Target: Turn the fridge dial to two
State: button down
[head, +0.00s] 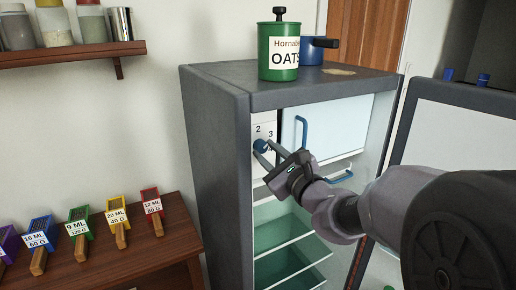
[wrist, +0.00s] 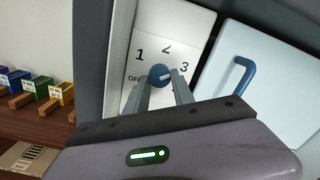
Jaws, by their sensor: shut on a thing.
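The blue fridge dial (head: 261,146) sits on a white panel (head: 259,174) inside the open fridge, at upper left. In the wrist view, the dial (wrist: 158,72) has OFF, 1, 2 and 3 printed around it. A pale mark on the dial appears to point up and right, towards the 3. My gripper (head: 266,151) reaches in from the right and is shut on the dial. In the wrist view, its two fingers (wrist: 161,78) stand on either side of the dial, hiding part of its lower edge.
The grey fridge (head: 215,150) has its door (head: 460,140) open to the right. A white compartment with a blue handle (wrist: 242,78) is right of the panel. A green oats canister (head: 278,60) and blue pot stand on top. Coloured scoops line a wooden shelf (head: 170,225) at left.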

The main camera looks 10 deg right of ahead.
jog(key=shift+r+m+p, duration=0.1)
jog(key=shift+m+p, duration=0.2)
jog(key=shift+m, duration=0.3)
jog(key=c, duration=1.1)
grip_release()
jog(key=shift+s, duration=0.1)
jog(key=b+v, duration=0.4)
jog(key=v, duration=1.3)
jog(key=shift+s, duration=0.15)
